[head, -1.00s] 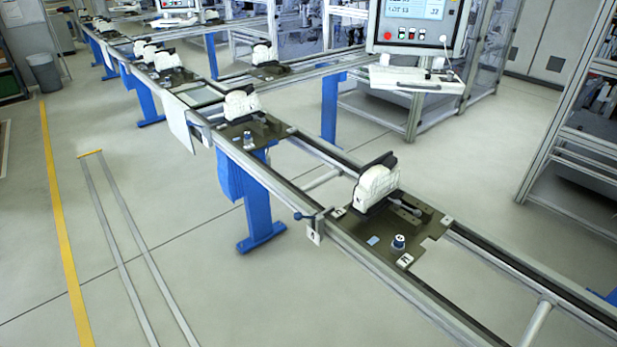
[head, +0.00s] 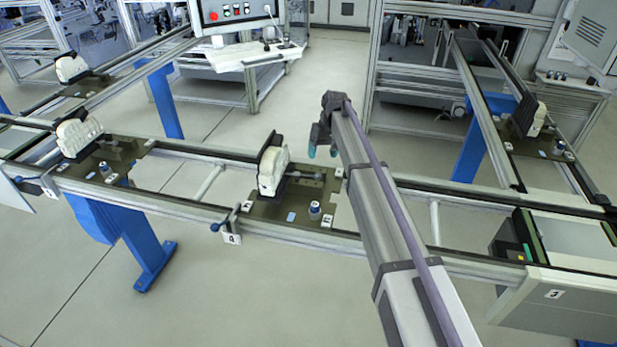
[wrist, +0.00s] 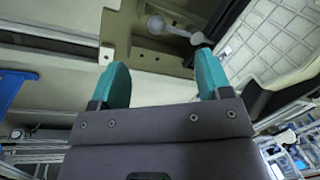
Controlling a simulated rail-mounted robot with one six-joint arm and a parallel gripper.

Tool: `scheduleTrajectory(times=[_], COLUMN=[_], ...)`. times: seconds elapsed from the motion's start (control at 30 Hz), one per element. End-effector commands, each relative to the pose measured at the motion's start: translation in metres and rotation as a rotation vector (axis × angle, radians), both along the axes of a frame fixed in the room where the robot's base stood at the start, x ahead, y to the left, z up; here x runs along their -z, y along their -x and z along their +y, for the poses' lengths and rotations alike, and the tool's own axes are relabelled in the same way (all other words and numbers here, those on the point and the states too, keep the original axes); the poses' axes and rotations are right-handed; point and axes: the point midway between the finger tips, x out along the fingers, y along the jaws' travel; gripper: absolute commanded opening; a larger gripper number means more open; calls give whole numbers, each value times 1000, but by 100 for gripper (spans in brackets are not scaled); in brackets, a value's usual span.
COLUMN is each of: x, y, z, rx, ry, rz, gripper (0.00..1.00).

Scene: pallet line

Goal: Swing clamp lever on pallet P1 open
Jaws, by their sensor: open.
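The pallet (head: 283,213) in the middle of the head view is a dark plate on the rails. It carries a white ribbed part (head: 272,172) against a black upright. A small grey clamp lever (head: 306,175) lies beside the part. In the wrist view the lever (wrist: 176,30) shows as a grey rod with rounded ends, near the right fingertip. My gripper (head: 322,151) has teal fingertips and is above the pallet's far right side. In the wrist view its fingers (wrist: 163,78) are apart with nothing between them. The pallet's label is too small to read surely.
A blue-topped knob (head: 314,210) stands on the pallet's front. A blue-ended stop handle (head: 215,227) sits on the rail at left. Another loaded pallet (head: 105,163) is farther left. A white-sided unit (head: 560,296) stands at right. The rail section right of the pallet is empty.

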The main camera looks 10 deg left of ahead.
Motion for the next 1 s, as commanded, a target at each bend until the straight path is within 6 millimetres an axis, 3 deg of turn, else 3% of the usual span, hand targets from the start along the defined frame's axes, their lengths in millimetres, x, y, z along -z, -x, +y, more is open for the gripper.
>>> scheduleTrajectory(times=[0.03, 0.2, 0.4, 0.7, 1.0], x=[19, 60, 93, 92, 92], y=[1, 4, 8, 8, 8], z=[2, 8, 15, 16, 16], rx=[0, 0, 0, 0, 0], ry=[0, 0, 0, 0, 0], rz=[0, 0, 0, 0, 0], gripper=[71, 71, 71, 71, 43])
